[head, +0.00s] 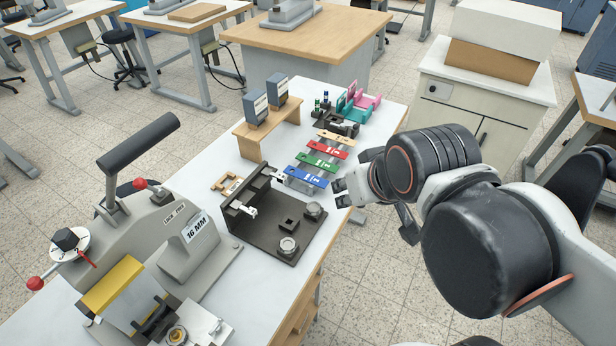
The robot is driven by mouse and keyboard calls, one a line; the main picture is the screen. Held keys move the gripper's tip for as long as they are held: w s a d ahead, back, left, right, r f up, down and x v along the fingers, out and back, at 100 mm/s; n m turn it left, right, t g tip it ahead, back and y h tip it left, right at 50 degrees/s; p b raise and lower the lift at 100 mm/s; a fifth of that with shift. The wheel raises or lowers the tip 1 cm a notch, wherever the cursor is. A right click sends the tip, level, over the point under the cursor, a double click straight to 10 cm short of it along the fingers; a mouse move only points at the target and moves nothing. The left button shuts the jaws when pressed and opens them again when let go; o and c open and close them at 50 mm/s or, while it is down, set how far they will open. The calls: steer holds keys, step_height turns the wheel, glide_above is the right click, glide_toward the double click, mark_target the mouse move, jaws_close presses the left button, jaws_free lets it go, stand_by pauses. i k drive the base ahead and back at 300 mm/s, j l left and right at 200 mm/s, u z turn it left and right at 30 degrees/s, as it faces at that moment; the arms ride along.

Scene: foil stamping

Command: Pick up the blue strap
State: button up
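The blue strap (307,177) lies on a small rack on the white workbench (213,198). It is the nearest in a row of coloured straps, with a green strap (317,161), a red strap (328,149) and a yellow-orange strap (335,138) behind it. My gripper (338,193) is just right of the blue strap, at the bench's right edge, and points left toward it. The fingertips look parted, with nothing between them. They look apart from the strap.
A dark fixture (265,238) with round pieces stands in front of the straps. A large grey press (170,225) fills the bench's left front. A wooden stand (267,131) with two boxes is behind left. Pink and teal holders (358,105) stand at the far end.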

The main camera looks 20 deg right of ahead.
mark_target(305, 176)
steer(key=j+u, duration=0.1)
steer(key=u, duration=0.4)
steer(key=k+j+u, duration=0.1)
steer(key=u, duration=0.4)
steer(key=j+u, duration=0.15)
steer(key=u, duration=0.3)
steer(key=z, duration=1.5)
steer(key=i+l+z, duration=0.2)
steer(key=i+l, duration=0.45)
